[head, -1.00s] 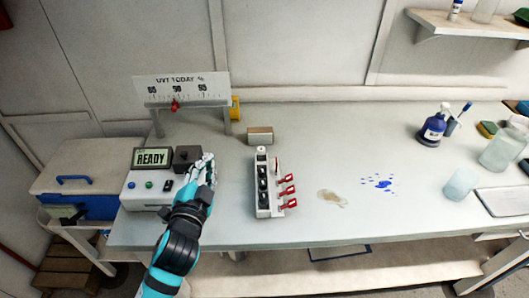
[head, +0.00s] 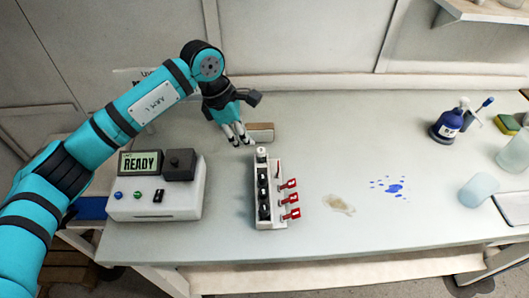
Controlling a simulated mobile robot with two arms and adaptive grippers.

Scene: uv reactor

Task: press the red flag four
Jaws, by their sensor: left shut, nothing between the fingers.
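A narrow white rack (head: 268,222) stands on the bench in the middle of the head view, holding a row of black round parts. Red flags are along its right side. Three stick out to the right: an upper one (head: 289,184), a middle one (head: 290,199) and a lower one (head: 291,214). Another red flag (head: 278,169), at the far end, looks narrow and upright. I cannot read any numbers on them. My left gripper (head: 240,139) is shut and empty, pointing down beyond the rack's far left end, apart from the flags. My right gripper is out of view.
A white box with a READY screen (head: 140,163) stands left of the rack. A small brown-and-white block (head: 261,132) lies beside my left gripper. A blue bottle (head: 449,124) stands farther right.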

